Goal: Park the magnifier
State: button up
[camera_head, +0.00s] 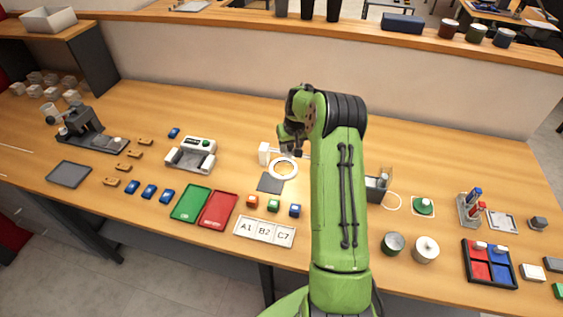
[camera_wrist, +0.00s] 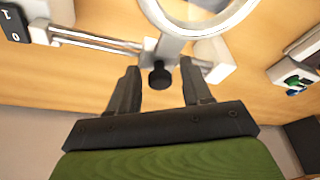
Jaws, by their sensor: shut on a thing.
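The magnifier (camera_head: 272,170) is a white ring on the table, beside a white upright block (camera_head: 264,154). In the wrist view its ring (camera_wrist: 150,14) shows at the top, on a carriage across pale rails (camera_wrist: 95,40) with white end blocks. A black knob (camera_wrist: 159,77) sticks out from the carriage between the fingers of my gripper (camera_wrist: 160,78). The gripper is shut on this knob, though the exact contact is hard to see. In the head view my arm hides part of the rails.
A dark square plate (camera_head: 270,183) lies just in front of the ring. A black plate marked 1 and 0 (camera_wrist: 14,24) is by the left rail end. The table behind is clear.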

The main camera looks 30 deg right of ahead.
jog(key=shift+s+d+f+b, duration=0.2)
jog(key=shift+s+d, duration=0.55)
jog(key=shift+s, duration=0.25)
jog(key=shift+s+d+f+b, duration=0.15)
jog(key=shift+s+d+b, duration=0.1)
jog(key=shift+s+d, duration=0.65)
jog(key=shift+s+d+f+b, duration=0.2)
jog(key=shift+s+d, duration=0.45)
jog(key=shift+s, duration=0.45)
jog(key=o, duration=0.4)
jog(key=shift+o, duration=0.2)
notch_tip(320, 180, up, 8)
jog(key=p, duration=0.4)
jog(key=shift+w+f+p, duration=0.25)
jog(key=shift+w+p, duration=0.05)
jog(key=shift+w, duration=0.05)
jog(key=shift+d, duration=0.1)
